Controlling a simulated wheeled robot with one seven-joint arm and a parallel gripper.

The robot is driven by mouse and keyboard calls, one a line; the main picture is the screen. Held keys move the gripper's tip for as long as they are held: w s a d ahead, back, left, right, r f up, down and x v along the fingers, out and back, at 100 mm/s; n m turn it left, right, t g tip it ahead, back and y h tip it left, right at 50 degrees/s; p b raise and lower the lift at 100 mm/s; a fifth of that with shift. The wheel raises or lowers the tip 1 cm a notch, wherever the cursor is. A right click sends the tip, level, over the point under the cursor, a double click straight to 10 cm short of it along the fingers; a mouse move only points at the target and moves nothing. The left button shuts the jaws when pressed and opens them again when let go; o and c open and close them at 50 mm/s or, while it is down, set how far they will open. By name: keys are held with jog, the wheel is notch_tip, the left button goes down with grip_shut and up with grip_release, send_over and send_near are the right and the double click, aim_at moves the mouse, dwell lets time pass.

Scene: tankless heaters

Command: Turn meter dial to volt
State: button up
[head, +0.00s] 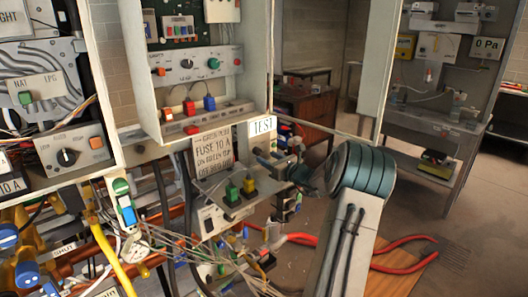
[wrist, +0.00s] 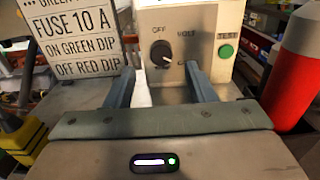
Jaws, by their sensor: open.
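The meter (wrist: 206,20) is a pale box facing my gripper in the wrist view. Its black dial (wrist: 160,52) sits under an OFF label, with a VOLT label to the right and another label at lower right, partly hidden by a finger. A light mark shows on the dial's lower right; I cannot tell exactly which setting it marks. My gripper (wrist: 160,70) is open, one finger on either side of the dial and below it. I cannot tell if either finger touches the meter. In the head view my gripper (head: 285,168) is small, and the meter is hard to make out.
A green TEST button (wrist: 226,51) is right of the dial. A FUSE 10 A sign (wrist: 72,40) stands at left, with a yellow plug (wrist: 22,135) below it. A red cylinder (wrist: 298,70) is close at right. Loose wires (head: 185,250) hang below.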

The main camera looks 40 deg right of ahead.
aim_at(259, 153)
jog(key=shift+w+p, duration=0.35)
jog(key=shift+w, duration=1.95)
jog(key=shift+a, duration=0.1)
